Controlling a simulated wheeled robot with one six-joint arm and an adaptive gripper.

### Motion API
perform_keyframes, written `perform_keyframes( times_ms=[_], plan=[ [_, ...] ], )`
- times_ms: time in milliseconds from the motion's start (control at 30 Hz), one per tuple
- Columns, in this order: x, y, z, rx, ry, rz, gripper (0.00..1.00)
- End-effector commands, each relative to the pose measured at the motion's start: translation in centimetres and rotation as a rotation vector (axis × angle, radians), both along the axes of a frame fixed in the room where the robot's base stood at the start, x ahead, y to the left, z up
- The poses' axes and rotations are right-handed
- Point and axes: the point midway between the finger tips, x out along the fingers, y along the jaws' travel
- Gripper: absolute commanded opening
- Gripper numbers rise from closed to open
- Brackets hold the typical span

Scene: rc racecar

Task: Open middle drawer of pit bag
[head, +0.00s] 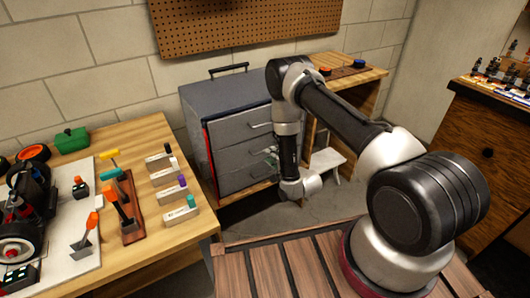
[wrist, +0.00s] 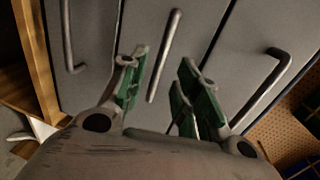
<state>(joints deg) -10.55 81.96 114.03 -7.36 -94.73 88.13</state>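The pit bag (head: 222,98) is a grey cabinet with three stacked drawers and a black top handle. Its middle drawer (head: 232,157) looks shut, flush with the others. My gripper (head: 271,155) is in front of the right part of the middle drawer, and my arm hides part of the cabinet's right side. In the wrist view the drawers run sideways, and the middle drawer's grey bar handle (wrist: 165,55) lies ahead, between the lines of the two fingers. My gripper is open there, with green pads (wrist: 160,92) apart and nothing between them. The handle appears beyond the fingertips.
A wooden workbench (head: 150,270) with a racecar, tools and small boxes stands at the left. A wooden shelf unit (head: 365,78) is right of the pit bag, with a white step stool (head: 328,160) below. A brown cabinet (head: 470,135) stands at the far right.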

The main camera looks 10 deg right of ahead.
Motion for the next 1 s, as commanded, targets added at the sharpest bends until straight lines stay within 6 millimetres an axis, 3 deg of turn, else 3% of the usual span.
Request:
perform_keyframes(
  times_ms=[300,667,833,1000],
  plan=[
    [4.5,1.5,-1.0,-0.003,0.000,0.001,0.32],
    [5.1,1.7,-1.1,-0.003,0.001,0.001,0.32],
    [5.1,1.7,-1.1,-0.003,0.001,0.001,0.01],
    [5.1,1.7,-1.1,-0.004,0.002,0.001,0.00]
  ],
)
